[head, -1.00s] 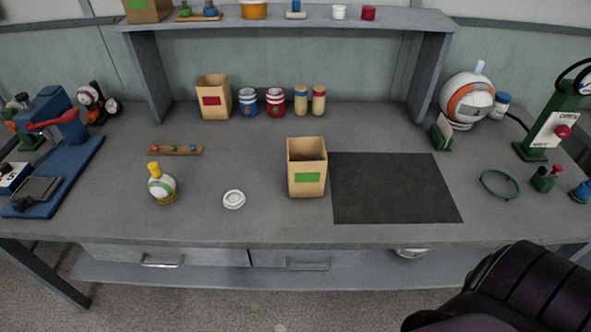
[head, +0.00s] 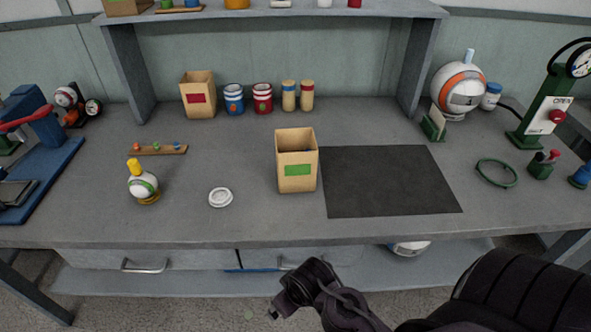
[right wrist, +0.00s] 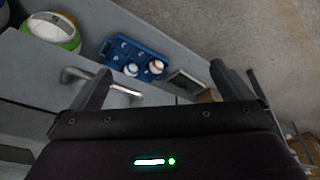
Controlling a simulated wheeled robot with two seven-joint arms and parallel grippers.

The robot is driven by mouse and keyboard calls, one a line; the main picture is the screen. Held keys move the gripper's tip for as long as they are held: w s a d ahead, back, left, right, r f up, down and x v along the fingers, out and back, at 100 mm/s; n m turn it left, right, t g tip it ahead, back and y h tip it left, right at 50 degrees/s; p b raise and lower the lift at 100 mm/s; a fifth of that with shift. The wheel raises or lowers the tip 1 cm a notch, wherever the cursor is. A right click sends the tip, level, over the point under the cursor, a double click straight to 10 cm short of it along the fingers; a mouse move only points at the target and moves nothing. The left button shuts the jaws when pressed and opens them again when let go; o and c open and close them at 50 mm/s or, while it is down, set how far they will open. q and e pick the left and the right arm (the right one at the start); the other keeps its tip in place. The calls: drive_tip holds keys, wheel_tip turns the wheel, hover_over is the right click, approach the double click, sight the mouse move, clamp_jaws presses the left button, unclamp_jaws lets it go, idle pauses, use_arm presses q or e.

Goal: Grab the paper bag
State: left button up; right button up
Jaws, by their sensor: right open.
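A paper bag with a green label (head: 297,161) stands upright and open-topped on the workbench, left of the black mat. A second paper bag with a red label (head: 198,95) stands further back on the left. My right gripper (head: 275,308) is low in front of the bench edge, below and apart from the green-labelled bag. In the right wrist view the jaws (right wrist: 160,90) are apart and empty, with a drawer handle and the lower shelf behind them. My left gripper is not in view.
The black mat (head: 388,181) is bare. A white lid (head: 220,197) and a bottle with a yellow cap (head: 143,183) sit left of the bag. In the wrist view, a blue tray (right wrist: 137,53) holds baseballs beside a larger ball (right wrist: 52,31).

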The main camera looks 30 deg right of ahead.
drive_tip(key=w+r+m+t+b, duration=0.1)
drive_tip(key=w+r+t, duration=0.1)
drive_tip(key=w+r, duration=0.3)
drive_tip(key=m+t+h, duration=0.6)
drive_tip(key=t+h, duration=0.3)
drive_tip(key=t, duration=0.1)
approach(299, 154)
drive_tip(key=x, duration=0.9)
drive_tip(key=shift+w+p, duration=0.15)
drive_tip(key=shift+p, duration=0.25)
drive_tip(key=shift+f+p+x, duration=0.15)
drive_tip(key=shift+p+x, duration=0.2)
drive_tip(key=shift+x, duration=1.15)
drive_tip(key=shift+f+p+x, duration=0.15)
drive_tip(key=shift+p+x, duration=0.15)
drive_tip(key=shift+x, duration=1.25)
drive_tip(key=shift+w+a+y, duration=0.1)
drive_tip(key=shift+a+y, duration=0.05)
drive_tip(key=shift+y, duration=0.15)
drive_tip(key=c, duration=0.8)
drive_tip(key=shift+r, duration=0.15)
drive_tip(key=shift+c, duration=0.2)
